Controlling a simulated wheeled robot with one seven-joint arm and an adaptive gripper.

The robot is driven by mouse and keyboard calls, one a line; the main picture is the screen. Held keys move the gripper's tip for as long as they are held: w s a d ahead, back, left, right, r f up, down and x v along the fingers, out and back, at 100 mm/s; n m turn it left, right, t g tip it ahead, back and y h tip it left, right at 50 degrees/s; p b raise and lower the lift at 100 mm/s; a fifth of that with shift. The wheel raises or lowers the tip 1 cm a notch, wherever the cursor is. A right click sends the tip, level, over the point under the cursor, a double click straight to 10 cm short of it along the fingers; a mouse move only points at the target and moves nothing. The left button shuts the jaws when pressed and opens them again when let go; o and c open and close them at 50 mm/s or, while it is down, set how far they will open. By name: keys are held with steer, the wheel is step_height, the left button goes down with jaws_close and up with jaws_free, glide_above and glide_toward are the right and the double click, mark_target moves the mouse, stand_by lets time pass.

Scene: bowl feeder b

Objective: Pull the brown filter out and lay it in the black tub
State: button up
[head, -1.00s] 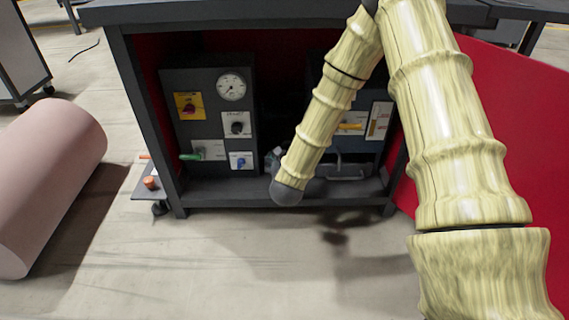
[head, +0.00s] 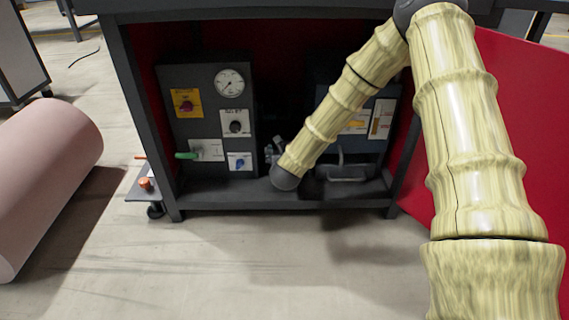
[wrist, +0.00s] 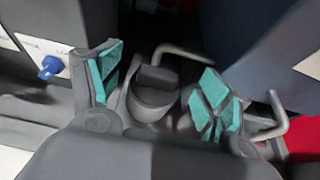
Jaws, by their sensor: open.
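My gripper (wrist: 162,68) is open in the wrist view, its two teal-padded fingers spread apart. A dark grey, round-topped piece (wrist: 155,92) shows between the fingers, beside a bent grey rod (wrist: 183,54). I cannot tell whether the fingers touch it. I make out no brown filter in either view; it may be hidden in the dark cabinet or behind my arm. I cannot identify the black tub with certainty. In the head view my forearm reaches into the open cabinet, and the gripper is mostly hidden.
The cabinet (head: 270,201) holds a control panel (head: 207,110) at left, with a gauge, a green handle and a blue knob (head: 240,163). A second unit (head: 382,118) stands at right. The red door (head: 510,130) is open at right. A pink roll (head: 45,175) lies at left.

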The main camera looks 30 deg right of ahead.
steer(key=shift+c, duration=0.2)
steer(key=c, duration=1.1)
steer(key=shift+r, duration=0.1)
step_height(320, 180, up, 10)
steer(key=p, duration=0.6)
